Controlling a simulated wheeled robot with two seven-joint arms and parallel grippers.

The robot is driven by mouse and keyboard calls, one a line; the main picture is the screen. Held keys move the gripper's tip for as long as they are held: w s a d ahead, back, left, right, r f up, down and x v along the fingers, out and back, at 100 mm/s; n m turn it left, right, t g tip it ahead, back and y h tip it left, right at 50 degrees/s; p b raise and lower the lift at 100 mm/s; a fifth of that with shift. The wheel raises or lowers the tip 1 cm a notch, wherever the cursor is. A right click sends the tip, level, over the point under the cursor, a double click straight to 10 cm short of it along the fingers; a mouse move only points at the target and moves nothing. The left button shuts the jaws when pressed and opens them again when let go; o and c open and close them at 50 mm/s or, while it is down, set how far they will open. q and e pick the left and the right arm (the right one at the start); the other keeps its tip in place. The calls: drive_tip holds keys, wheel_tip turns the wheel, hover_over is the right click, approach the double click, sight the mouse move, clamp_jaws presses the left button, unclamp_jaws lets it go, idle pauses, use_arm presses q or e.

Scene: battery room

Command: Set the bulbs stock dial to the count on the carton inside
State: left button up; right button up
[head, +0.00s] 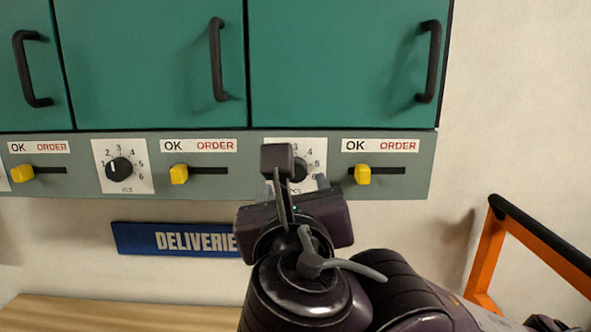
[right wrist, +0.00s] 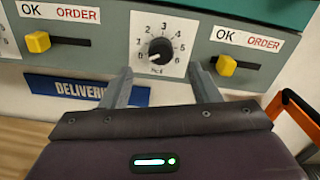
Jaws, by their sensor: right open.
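A black stock dial (right wrist: 160,52) on a white numbered plate shows in the right wrist view, between my open right fingers. In the head view its plate (head: 319,160) is mostly hidden behind my right gripper (head: 294,183). The fingers also show in the right wrist view (right wrist: 160,88), apart and empty, just short of the dial. I cannot tell for sure where its pointer stands. No bulbs label or carton is visible. My left gripper is not in view.
Green cabinet doors (head: 345,60) with black handles are shut above the grey panel. Yellow OK/ORDER sliders (head: 362,175) sit at their left ends beside the dials. A blue deliveries sign (head: 175,239) hangs below, over a wooden top (head: 110,312). An orange frame (head: 487,250) stands at right.

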sight(296, 170)
drive_tip(key=w+p, duration=0.1)
drive_tip(key=w, duration=0.5)
drive_tip(key=shift+w, duration=0.25)
drive_tip(key=c, duration=1)
